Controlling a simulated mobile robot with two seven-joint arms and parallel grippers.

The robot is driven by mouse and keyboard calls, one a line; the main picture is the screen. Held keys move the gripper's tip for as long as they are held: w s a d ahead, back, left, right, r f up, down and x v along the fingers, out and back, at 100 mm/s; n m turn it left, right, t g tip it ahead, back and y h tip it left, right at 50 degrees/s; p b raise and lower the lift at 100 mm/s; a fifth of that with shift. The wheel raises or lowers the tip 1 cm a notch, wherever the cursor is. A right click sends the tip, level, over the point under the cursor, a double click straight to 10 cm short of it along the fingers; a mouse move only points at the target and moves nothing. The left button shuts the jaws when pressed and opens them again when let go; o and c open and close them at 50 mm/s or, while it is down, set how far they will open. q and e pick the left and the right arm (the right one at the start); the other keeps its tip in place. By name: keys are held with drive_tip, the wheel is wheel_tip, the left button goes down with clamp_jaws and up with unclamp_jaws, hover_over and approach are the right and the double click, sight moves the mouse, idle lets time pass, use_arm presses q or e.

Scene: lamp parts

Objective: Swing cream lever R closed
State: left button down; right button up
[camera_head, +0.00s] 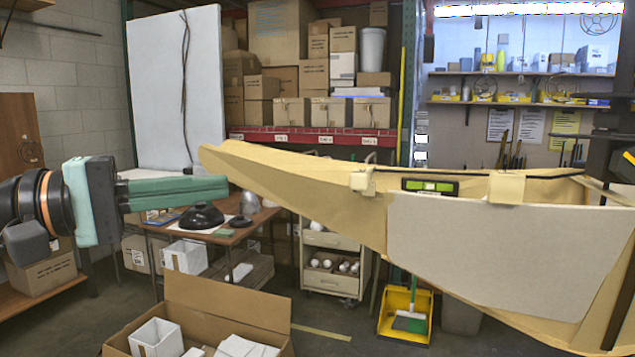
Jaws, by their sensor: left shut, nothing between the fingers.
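A long curved tan shell (290,185) with a pale grey panel (500,235) spans the right half of the view. Two small cream blocks sit along its upper rim. The left cream block (362,181) and the right cream block (507,188) look like levers; I see no letter on either and cannot tell how far each is swung. My left gripper (226,187) has green fingers, shut and empty. It points right, just below the shell's left tip, and I cannot tell whether it touches it. My right gripper is not in view.
A green spirit level (430,186) lies between the cream blocks. A dark cable (470,172) runs along the rim. Dark upright structure stands at the right edge.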

sight(365, 175)
use_arm(q)
drive_tip(key=shift+d, duration=0.1)
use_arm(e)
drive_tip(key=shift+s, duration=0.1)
use_arm(q)
drive_tip(key=s+d+p+x, duration=0.1)
drive_tip(key=p+x, duration=0.3)
drive_tip(key=x, duration=0.8)
drive_tip(key=shift+s+d, duration=0.45)
drive_tip(key=shift+s, duration=0.15)
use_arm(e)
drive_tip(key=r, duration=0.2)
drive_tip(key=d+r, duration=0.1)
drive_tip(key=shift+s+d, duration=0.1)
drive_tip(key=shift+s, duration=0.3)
